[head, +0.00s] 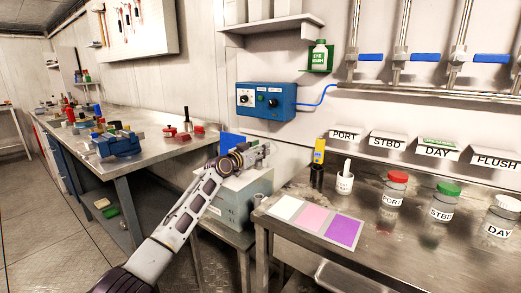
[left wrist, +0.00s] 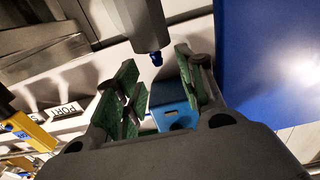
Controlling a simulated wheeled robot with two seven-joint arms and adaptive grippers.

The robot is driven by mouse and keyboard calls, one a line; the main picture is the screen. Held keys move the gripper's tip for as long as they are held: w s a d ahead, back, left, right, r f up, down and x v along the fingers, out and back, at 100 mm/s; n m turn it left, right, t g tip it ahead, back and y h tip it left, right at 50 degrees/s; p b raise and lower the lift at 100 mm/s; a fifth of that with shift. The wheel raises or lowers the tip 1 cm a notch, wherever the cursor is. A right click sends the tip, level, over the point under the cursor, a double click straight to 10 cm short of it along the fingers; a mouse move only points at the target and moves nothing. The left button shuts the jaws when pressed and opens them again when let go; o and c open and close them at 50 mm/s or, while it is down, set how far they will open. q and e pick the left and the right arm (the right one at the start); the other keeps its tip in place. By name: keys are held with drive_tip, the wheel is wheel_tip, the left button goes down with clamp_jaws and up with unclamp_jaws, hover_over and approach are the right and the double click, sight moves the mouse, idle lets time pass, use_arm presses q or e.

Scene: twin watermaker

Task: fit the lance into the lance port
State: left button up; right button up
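My left gripper (head: 258,156) is beside a blue panel (head: 232,144), above a grey box (head: 242,197) between the two benches. In the left wrist view my left gripper (left wrist: 158,80) is open, its green-padded fingers apart with nothing clamped between them. A dark cylinder with a blue tip (left wrist: 145,25) points down towards the gap between the fingers; I cannot tell whether it is the lance or part of the port. I cannot pick out the lance or the lance port for sure in the head view. My right gripper is not in view.
The right bench (head: 283,250) holds a colour card (head: 312,220), a yellow-and-black device (head: 318,165), a white cup (head: 345,183) and labelled jars (head: 391,190). A blue control box (head: 266,100) is on the wall.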

use_arm(q)
drive_tip(key=shift+w+a, duration=0.2)
drive_tip(key=shift+a, duration=0.35)
drive_tip(key=shift+w+r+p, duration=0.15)
drive_tip(key=shift+r+p, duration=0.85)
drive_tip(key=shift+r, duration=0.3)
wheel_tip(320, 180, up, 8)
drive_tip(key=p, duration=0.6)
drive_tip(key=shift+s+d+f, duration=0.15)
drive_tip(key=shift+s+f, duration=0.05)
drive_tip(key=shift+d+f, duration=0.1)
wheel_tip(320, 180, up, 9)
drive_tip(key=p, duration=0.9)
drive_tip(key=shift+r+p, duration=0.55)
